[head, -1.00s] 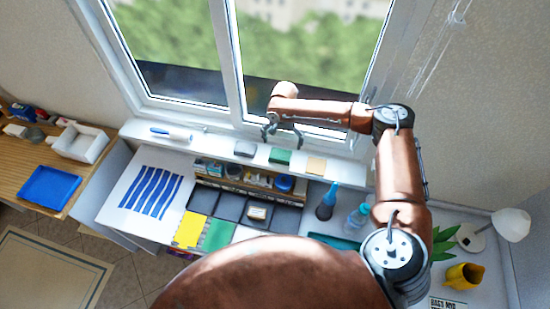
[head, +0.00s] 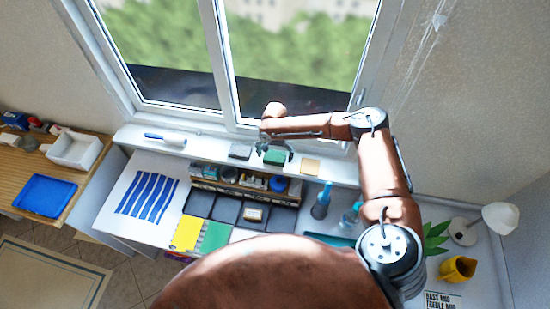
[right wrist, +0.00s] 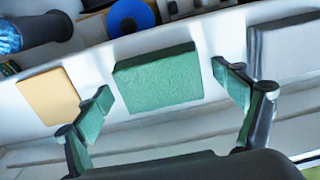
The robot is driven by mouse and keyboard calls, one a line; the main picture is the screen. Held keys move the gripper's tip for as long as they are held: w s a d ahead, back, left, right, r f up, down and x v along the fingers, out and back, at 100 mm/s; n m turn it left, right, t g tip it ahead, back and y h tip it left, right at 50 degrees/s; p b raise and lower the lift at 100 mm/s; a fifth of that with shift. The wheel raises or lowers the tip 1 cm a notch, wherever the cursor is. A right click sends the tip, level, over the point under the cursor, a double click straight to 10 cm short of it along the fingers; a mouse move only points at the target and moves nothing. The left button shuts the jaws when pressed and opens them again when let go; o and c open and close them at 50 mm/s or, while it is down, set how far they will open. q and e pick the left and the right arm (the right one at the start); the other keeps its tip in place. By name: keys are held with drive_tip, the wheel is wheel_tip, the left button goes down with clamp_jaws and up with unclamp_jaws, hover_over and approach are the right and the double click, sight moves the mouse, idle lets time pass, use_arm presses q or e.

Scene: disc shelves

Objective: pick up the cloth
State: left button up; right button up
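Three flat folded squares that look like cloths lie in a row on the white window sill: a dark grey one (head: 240,151), a green one (head: 275,157) and a tan one (head: 309,166). My right gripper (head: 275,151) is open at the green square. In the right wrist view, the green cloth (right wrist: 157,77) lies between the two spread fingers of the right gripper (right wrist: 161,84), with gaps on both sides. The tan one (right wrist: 47,95) is left of the fingers and the grey one (right wrist: 284,48) is right. My left gripper is not in view.
The window stands behind the sill (head: 212,146). A blue-handled roller (head: 165,139) lies at the sill's left end. Below are a rack with a blue roll (head: 278,184), dark bottles (head: 321,201) and a striped sheet (head: 148,193). A lamp (head: 499,218) stands at right.

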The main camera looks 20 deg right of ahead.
drive_tip(key=c, duration=1)
drive_tip(key=shift+r, duration=0.1)
